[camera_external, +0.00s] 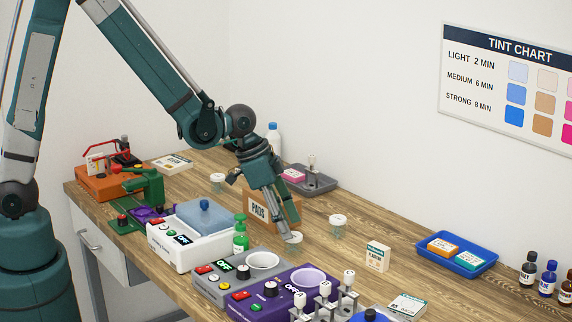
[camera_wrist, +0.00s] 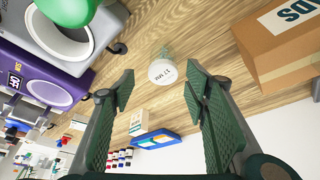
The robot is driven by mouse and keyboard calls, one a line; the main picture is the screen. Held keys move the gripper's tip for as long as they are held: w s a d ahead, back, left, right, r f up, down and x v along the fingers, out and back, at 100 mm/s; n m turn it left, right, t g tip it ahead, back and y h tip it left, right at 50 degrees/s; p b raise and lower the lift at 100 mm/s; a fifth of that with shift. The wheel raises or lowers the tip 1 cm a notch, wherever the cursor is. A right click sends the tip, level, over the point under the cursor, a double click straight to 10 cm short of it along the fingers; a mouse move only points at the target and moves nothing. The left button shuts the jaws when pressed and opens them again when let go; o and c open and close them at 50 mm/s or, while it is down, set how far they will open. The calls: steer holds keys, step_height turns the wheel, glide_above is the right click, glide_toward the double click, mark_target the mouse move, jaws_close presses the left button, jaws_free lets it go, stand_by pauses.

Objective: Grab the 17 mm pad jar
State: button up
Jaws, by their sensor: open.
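The 17 mm pad jar (camera_wrist: 161,71) shows in the wrist view as a round white lid with upside-down lettering that appears to read 17 MM, on a clear body. It stands on the wooden table, between and just beyond my fingertips. My gripper (camera_external: 290,232) is open and empty, pointing down, with its fingers on either side of the jar in the wrist view. In the external view a white lid (camera_external: 293,238) shows right at the fingertips, its body partly hidden. Two similar jars stand apart, one to the right (camera_external: 338,222) and one behind left (camera_external: 217,179).
A brown PADS box (camera_external: 258,209) stands close behind my gripper. A purple device (camera_external: 262,306), a grey device (camera_external: 225,288) and a green bottle (camera_external: 240,236) are in front and left. A small carton (camera_external: 378,256) and blue tray (camera_external: 426,244) lie right. Bare table lies between.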

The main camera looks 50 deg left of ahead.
mark_target(293, 239)
steer(key=shift+f, duration=0.3)
steer(key=shift+w, duration=0.1)
steer(key=shift+x, duration=2.55)
steer(key=shift+a+f, duration=0.1)
steer(key=shift+a, duration=0.1)
steer(key=c, duration=1)
